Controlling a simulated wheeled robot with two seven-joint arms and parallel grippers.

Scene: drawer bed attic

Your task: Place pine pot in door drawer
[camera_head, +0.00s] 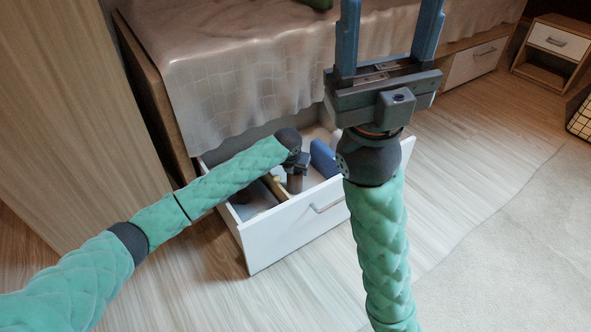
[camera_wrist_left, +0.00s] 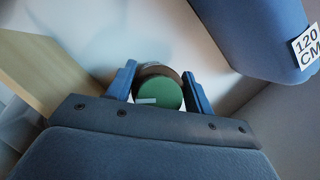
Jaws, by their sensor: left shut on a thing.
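The pine pot (camera_wrist_left: 160,92) shows in the left wrist view as a green round top with a brown rim. It sits between the two blue fingers of my left gripper (camera_wrist_left: 160,82), which is shut on it. In the head view my left gripper (camera_head: 297,165) points down inside the open white drawer (camera_head: 290,227) under the bed. The pot is mostly hidden by the gripper there, and I cannot tell whether it touches the drawer floor. My right gripper (camera_head: 390,20) is raised in front of the bed, open and empty, with its fingertips cut off by the top edge.
The drawer also holds a blue item (camera_head: 323,158) at its right, which carries a "120 CM" label in the wrist view, and a wooden divider (camera_head: 274,187). A wooden cabinet (camera_head: 70,110) stands left. A nightstand (camera_head: 556,45) stands far right.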

